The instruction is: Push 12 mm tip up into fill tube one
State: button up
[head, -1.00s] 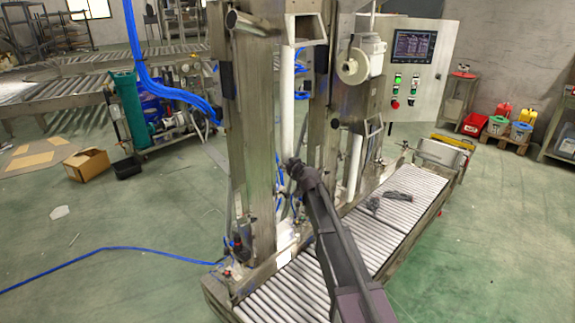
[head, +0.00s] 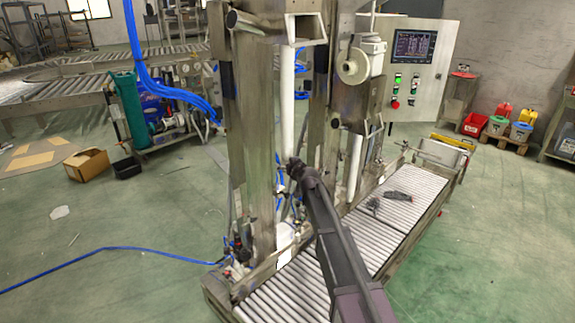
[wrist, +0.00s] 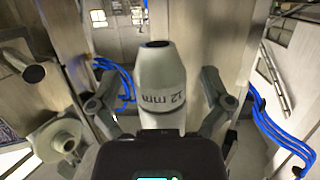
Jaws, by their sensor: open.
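In the wrist view, a pale tapered tip (wrist: 163,84) marked "12 mm" stands between the two fingers of my gripper (wrist: 157,70). Its narrow end, with a dark round opening, points to the top of the picture. The fingers are spread, with visible gaps on both sides of the tip. In the head view, a white vertical tube (head: 287,105) hangs on the left column, above the end of my arm. Another white tube (head: 353,165) stands further right. I cannot tell whether the tip touches a tube.
Steel columns (head: 250,140) stand close to my arm. A roller conveyor (head: 395,225) runs below, with dark shapes (head: 397,196) on its rollers. Blue hoses (wrist: 275,130) hang close by in the wrist view. A control panel (head: 412,55) stands behind.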

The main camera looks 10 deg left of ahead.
notch_tip(320, 180, down, 9)
jog(key=b, duration=0.9)
dwell(0.6)
jog(key=s+d+f+m+g+h+p, duration=0.1)
jog(key=s+d+m+g+h+p, duration=0.1)
jog(key=s+d, duration=0.7)
jog(key=s+d+f+m+g+h+p, duration=0.1)
jog(key=s+d+g+p, duration=0.3)
jog(key=s, duration=1.4)
jog(key=s+d+f+m+g+h+p, duration=0.2)
jog(key=s+d+g, duration=0.5)
jog(key=s+d, duration=0.7)
jog(key=shift+s+d+f+m+h+p, duration=0.25)
jog(key=shift+d+m+h+p, duration=0.1)
jog(key=shift+h+p, duration=0.65)
